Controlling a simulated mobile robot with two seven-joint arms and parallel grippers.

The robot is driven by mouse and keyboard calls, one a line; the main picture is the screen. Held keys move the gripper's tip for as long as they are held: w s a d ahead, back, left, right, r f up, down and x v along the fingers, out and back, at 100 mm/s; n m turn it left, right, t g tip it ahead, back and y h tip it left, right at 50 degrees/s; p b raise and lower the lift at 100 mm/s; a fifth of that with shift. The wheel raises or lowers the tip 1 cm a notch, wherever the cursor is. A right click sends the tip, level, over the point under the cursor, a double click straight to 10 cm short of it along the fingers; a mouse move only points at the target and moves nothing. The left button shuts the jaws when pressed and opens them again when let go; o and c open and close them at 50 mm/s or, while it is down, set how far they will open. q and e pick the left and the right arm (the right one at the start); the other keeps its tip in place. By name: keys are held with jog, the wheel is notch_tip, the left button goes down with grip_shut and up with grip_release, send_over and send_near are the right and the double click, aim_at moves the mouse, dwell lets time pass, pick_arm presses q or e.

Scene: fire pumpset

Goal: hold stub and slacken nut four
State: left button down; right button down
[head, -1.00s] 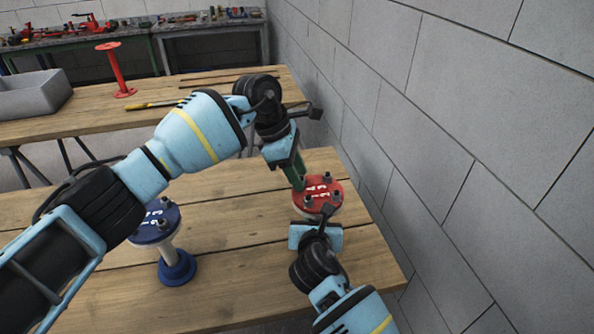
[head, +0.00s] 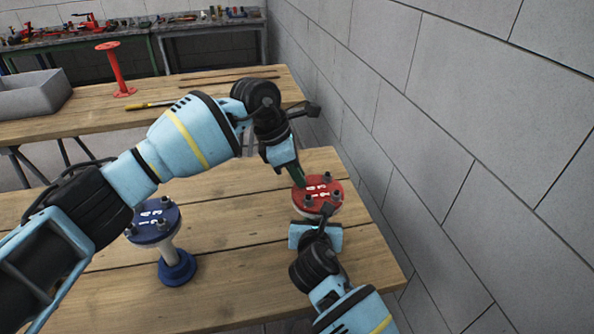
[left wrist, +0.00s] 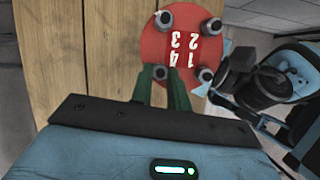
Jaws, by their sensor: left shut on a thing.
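The red stub's flange (head: 322,199) is on the near wooden table by the wall, with white numbers and several nuts on its top. My left gripper (head: 299,183) reaches down to the nut at the flange's far left. In the left wrist view its green fingers (left wrist: 162,80) are on both sides of that nut (left wrist: 159,72), shut on it. My right gripper (head: 317,220) is at the near side of the red stub, below the flange. Its fingers are hidden, and the stub's pipe is hidden too.
A blue stub (head: 176,266) with a numbered flange stands on the near table at left. The grey block wall (head: 440,170) is close on the right. A red stand (head: 116,70) and a grey bin (head: 35,95) are on the farther table.

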pick_arm(q)
jog(key=n, duration=0.2)
jog(key=n+t, duration=0.1)
jog(key=n, duration=0.1)
jog(key=shift+s+t+y, duration=0.15)
jog(key=shift+t+y, duration=0.15)
jog(key=shift+y, duration=0.1)
jog(key=shift+s+d+n+t+y, duration=0.15)
jog(key=shift+n+t, duration=0.1)
jog(key=shift+n, duration=0.65)
jog(key=shift+w+n+t+y, duration=0.15)
jog(key=shift+n+t, duration=0.1)
jog(key=shift+n, duration=0.65)
jog(key=shift+s, duration=0.1)
jog(key=c, duration=1.3)
grip_release()
jog(key=shift+c, duration=0.2)
jog(key=shift+r, duration=0.1)
jog(key=v, duration=1.2)
jog(key=shift+s+d, duration=0.1)
